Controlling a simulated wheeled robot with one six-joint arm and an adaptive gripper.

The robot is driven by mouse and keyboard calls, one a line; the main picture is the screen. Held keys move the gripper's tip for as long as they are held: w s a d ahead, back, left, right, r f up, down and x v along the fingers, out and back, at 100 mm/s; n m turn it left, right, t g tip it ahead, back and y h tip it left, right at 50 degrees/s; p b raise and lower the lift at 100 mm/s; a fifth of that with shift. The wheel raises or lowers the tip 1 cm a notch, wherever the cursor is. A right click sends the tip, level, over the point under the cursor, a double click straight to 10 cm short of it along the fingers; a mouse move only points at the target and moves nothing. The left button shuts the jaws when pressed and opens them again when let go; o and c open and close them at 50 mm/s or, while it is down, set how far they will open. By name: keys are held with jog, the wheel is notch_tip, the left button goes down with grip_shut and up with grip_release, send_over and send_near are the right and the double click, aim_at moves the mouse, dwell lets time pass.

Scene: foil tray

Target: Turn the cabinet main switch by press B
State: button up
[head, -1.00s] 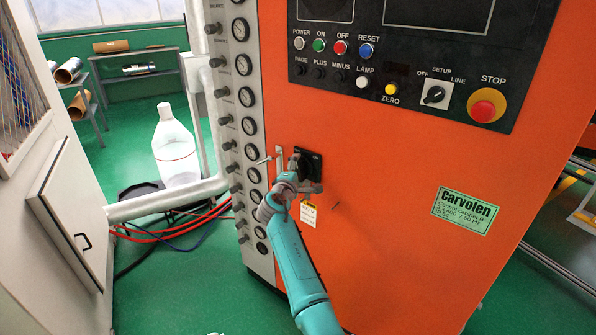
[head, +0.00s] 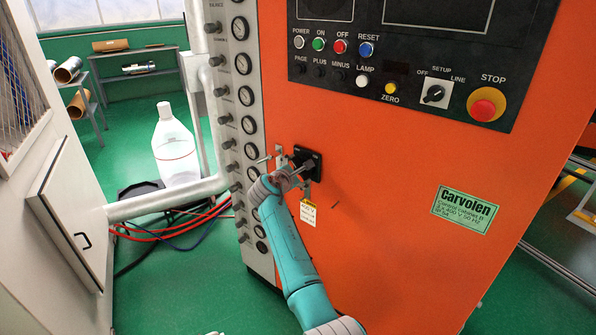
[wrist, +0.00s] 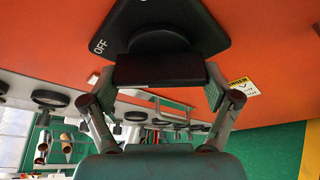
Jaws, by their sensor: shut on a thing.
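The main switch is a black square plate (head: 313,154) with a black handle (wrist: 157,70), low on the orange cabinet (head: 390,190). In the wrist view its plate (wrist: 140,15) carries the word OFF and looks tilted relative to the handle. My gripper (wrist: 158,88) is shut on the handle, with one finger at each end of it. In the head view my gripper (head: 299,170) reaches the switch from the lower left and partly hides the handle.
A yellow-and-white tag (head: 308,210) hangs just below the switch. A column of gauges and knobs (head: 246,123) runs down the cabinet's left edge. Above are the push buttons and a red STOP button (head: 485,106). A white pipe (head: 165,198) and red hoses lie left.

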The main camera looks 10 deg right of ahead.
dwell(0.4)
jog(key=o, duration=0.9)
jog(key=v, duration=1.2)
jog(key=shift+f, duration=0.1)
